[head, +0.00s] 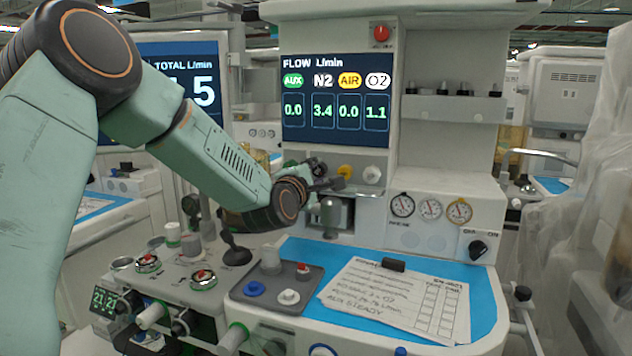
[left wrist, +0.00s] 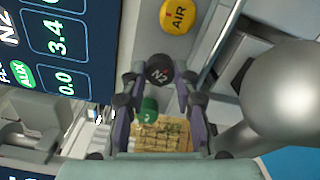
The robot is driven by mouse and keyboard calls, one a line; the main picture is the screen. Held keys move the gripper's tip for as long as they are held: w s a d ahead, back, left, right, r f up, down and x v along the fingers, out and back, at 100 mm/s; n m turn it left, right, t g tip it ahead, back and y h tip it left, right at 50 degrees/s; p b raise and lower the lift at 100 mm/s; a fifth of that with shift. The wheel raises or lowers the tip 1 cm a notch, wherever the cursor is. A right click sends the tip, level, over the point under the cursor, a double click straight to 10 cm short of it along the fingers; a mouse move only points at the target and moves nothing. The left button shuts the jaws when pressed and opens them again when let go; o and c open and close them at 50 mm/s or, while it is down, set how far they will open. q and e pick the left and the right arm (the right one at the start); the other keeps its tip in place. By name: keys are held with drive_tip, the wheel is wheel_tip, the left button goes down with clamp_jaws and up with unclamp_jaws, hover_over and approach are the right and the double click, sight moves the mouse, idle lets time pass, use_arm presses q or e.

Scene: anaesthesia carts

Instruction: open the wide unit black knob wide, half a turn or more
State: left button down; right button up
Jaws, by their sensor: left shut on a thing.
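The black knob (left wrist: 160,73), marked N2, sits on the front panel of the wide unit (head: 435,50). In the left wrist view it lies between the two fingertips of my left gripper (left wrist: 160,82), which is shut on it. In the head view my left gripper (head: 322,178) reaches the knob row from the left and largely hides the black knob. The flow display (head: 336,98) reads AUX 0.0, N2 3.4, AIR 0.0 and O2 1.1. My right gripper is in neither view.
The yellow AIR knob (head: 344,172) and white O2 knob (head: 372,174) are just right of the gripper. A green knob (left wrist: 149,108) is close by in the wrist view. A rounded metal part (head: 330,212) hangs below. Papers (head: 395,300) lie on the blue worktop.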

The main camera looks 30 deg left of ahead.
use_arm(q)
drive_tip(key=shift+a+r+n+b, duration=0.1)
drive_tip(key=shift+r+n+b, duration=0.1)
drive_tip(key=shift+n+b, duration=0.45)
drive_tip(key=shift+n, duration=0.25)
drive_tip(key=c, duration=1)
unclamp_jaws()
drive_tip(key=shift+f, duration=0.15)
